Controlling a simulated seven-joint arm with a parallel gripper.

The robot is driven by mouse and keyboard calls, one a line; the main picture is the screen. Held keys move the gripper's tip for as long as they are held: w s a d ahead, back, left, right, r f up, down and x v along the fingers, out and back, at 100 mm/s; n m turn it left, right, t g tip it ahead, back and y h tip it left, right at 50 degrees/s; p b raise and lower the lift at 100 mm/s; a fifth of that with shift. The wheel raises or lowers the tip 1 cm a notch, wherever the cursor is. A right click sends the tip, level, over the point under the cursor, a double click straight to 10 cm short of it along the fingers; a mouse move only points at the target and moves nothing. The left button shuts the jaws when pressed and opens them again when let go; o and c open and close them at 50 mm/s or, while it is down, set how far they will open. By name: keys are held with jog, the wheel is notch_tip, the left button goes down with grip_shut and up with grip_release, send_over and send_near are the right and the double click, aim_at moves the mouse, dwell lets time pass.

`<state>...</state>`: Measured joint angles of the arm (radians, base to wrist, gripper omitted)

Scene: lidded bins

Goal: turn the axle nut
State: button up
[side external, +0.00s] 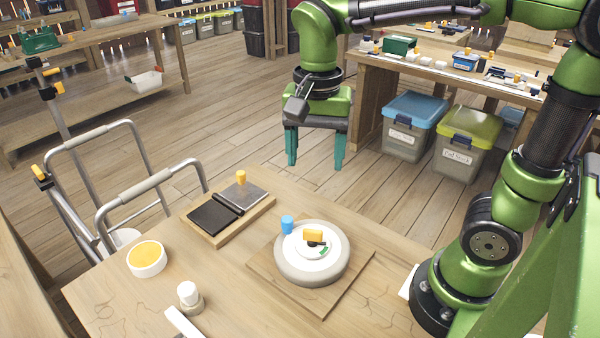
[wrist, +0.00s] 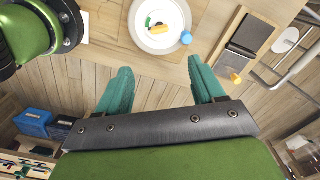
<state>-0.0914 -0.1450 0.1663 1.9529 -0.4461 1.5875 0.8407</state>
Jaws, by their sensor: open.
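A round grey-and-white hub (side external: 291,270) lies on a square wooden board (side external: 347,290) on the workbench. A yellow block (side external: 313,236) stands at its centre, above a dark piece and a small green piece (side external: 324,250). I cannot tell which part is the axle nut. A blue cylinder (side external: 287,224) is at the hub's far left edge. In the wrist view, the hub (wrist: 146,39), yellow block (wrist: 157,29) and blue cylinder (wrist: 186,38) show beyond my fingertips. My gripper (side external: 315,165) is open and empty, with teal fingers pointing down, raised beyond the bench's far edge and apart from the hub.
A wooden tray (side external: 230,229) with dark and grey plates and a yellow knob (side external: 241,177) is left of the hub. A bowl of yellow material (side external: 147,259) and a white-capped jar (side external: 189,295) stand nearer. Metal rails (side external: 130,190) rise at the left. Lidded bins (side external: 413,125) sit behind.

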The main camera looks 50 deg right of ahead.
aim_at(313, 230)
notch_tip(313, 230, down, 17)
jog(key=shift+r, duration=0.1)
dwell(0.3)
jog(key=c, duration=1.1)
jog(key=shift+o, duration=0.2)
